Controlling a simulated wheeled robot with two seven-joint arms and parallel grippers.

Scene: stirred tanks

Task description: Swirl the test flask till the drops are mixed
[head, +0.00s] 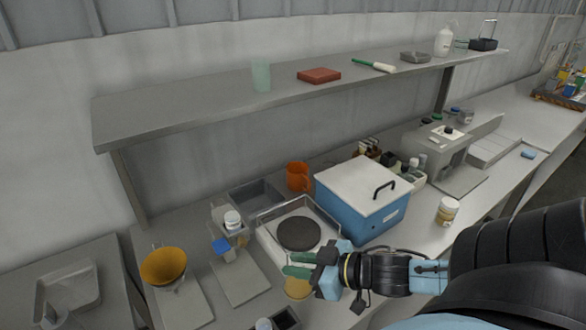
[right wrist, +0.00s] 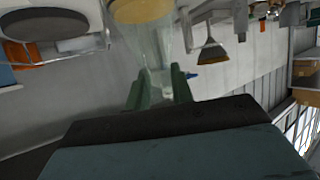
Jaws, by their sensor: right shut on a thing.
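My right gripper (head: 299,264) reaches in from the right, over the front of the bench. Its green fingers are shut on the neck of the clear test flask (head: 298,288), with yellowish liquid in its base. In the right wrist view the green fingertips (right wrist: 160,88) sit on either side of the flask neck, and the flask's body (right wrist: 148,40) widens away from them to the yellow liquid. Much of the flask is hidden in the head view, and I cannot tell whether its base touches the bench. Separate drops cannot be made out. My left gripper is out of view.
A tray with a round dark plate (head: 299,233) lies just behind the gripper. A blue box with a white lid (head: 360,195) stands behind it to the right. A jar (head: 447,211) stands right. A shelf (head: 200,108) overhangs the back.

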